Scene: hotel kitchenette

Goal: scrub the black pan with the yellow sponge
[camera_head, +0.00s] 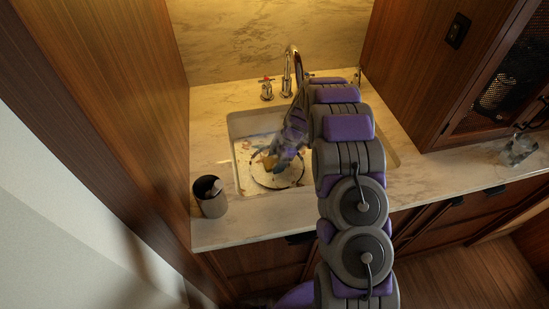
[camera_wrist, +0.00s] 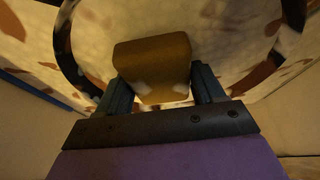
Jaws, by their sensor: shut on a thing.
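The yellow sponge (camera_head: 269,163) is between the fingers of my gripper (camera_head: 275,159), over the sink. In the wrist view the sponge (camera_wrist: 152,68) looks dull yellow-brown, with pale patches on its near edge. My gripper (camera_wrist: 162,78) is shut on it from both sides. The pan (camera_head: 284,184) lies in the sink basin below the sponge. It shows as a round black rim (camera_wrist: 64,45) around a pale speckled surface with brown patches. The sponge hides part of the pan. I cannot tell whether the sponge touches it.
The sink (camera_head: 240,128) is set in a marble counter (camera_head: 215,233). A dark-topped cup (camera_head: 211,205) stands left of the sink. A clear glass thing (camera_head: 520,150) is at far right. My arm hides the sink's right part.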

